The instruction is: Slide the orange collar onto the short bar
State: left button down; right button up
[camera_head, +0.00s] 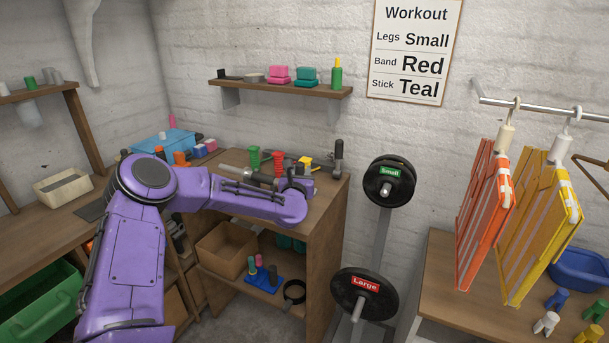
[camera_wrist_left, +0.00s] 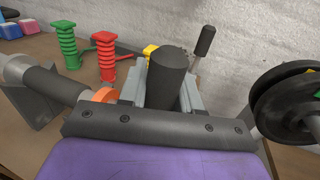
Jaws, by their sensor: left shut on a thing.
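The orange collar (camera_wrist_left: 104,94) shows as a small piece in the left wrist view, just left of my fingers; the rest of it is hidden. A thick dark cylinder (camera_wrist_left: 167,72) stands up between the fingers. The short bar (camera_wrist_left: 52,85), silver with a dark section, points at the collar from the left. I cannot tell whether the collar is around its end. In the head view the bar (camera_head: 234,170) lies on the wooden bench, and my left gripper (camera_head: 296,184) is at the bench's right side. My right gripper is out of view.
A green spool (camera_head: 254,157) and a red spool (camera_head: 278,162) stand behind the bar. A yellow piece (camera_head: 305,162) and an upright black handle (camera_head: 338,150) are near the wall. A weight rack with a Small plate (camera_head: 391,182) stands right of the bench.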

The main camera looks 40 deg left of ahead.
pick_arm(q)
jog(key=shift+s+a, duration=0.2)
jog(key=shift+a, duration=0.65)
jog(key=c, duration=0.7)
grip_release()
jog(key=b+v, duration=0.1)
jog(key=v, duration=0.9)
jog(key=shift+s+d+b, duration=0.25)
jog(key=shift+b, duration=0.1)
